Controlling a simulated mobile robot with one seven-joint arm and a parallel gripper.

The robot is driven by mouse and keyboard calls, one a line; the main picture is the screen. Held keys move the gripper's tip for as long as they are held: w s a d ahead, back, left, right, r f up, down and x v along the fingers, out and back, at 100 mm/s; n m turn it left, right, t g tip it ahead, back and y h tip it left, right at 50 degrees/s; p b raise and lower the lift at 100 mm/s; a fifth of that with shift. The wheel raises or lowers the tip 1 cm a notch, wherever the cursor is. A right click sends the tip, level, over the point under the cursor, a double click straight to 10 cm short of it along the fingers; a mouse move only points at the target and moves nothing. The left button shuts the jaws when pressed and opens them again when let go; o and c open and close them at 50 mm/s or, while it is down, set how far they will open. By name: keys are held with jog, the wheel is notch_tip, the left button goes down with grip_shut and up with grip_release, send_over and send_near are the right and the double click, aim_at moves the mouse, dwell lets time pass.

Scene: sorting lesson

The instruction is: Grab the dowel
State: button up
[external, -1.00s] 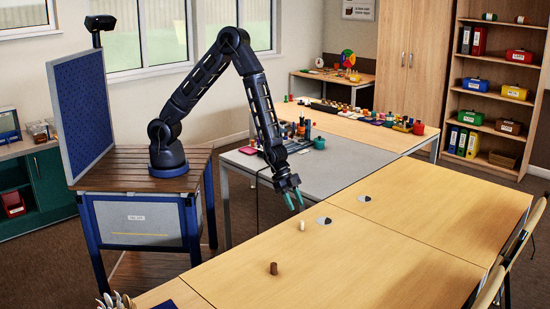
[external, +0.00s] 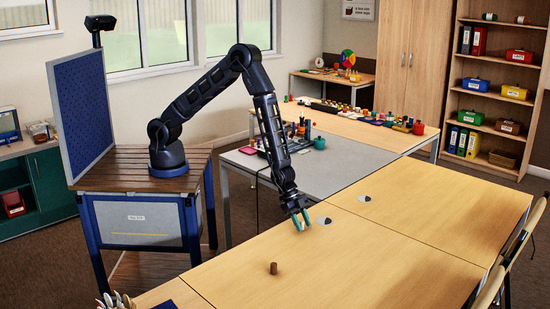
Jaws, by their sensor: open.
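My gripper (external: 301,220) is open, pointing down low over the near wooden table (external: 360,265), with its teal fingertips close to the tabletop. A small pale peg, likely the dowel, stood on this spot in the earlier picture. It is now hidden at the fingers, and I cannot tell whether they touch it. A short brown cylinder (external: 273,268) stands upright on the table, nearer the camera and a little left of my gripper, clear of it.
Several small items crowd the far tables. A chair (external: 515,250) stands at the right edge. Most of the near tabletop is clear.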

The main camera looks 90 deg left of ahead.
grip_shut()
dwell(0.4)
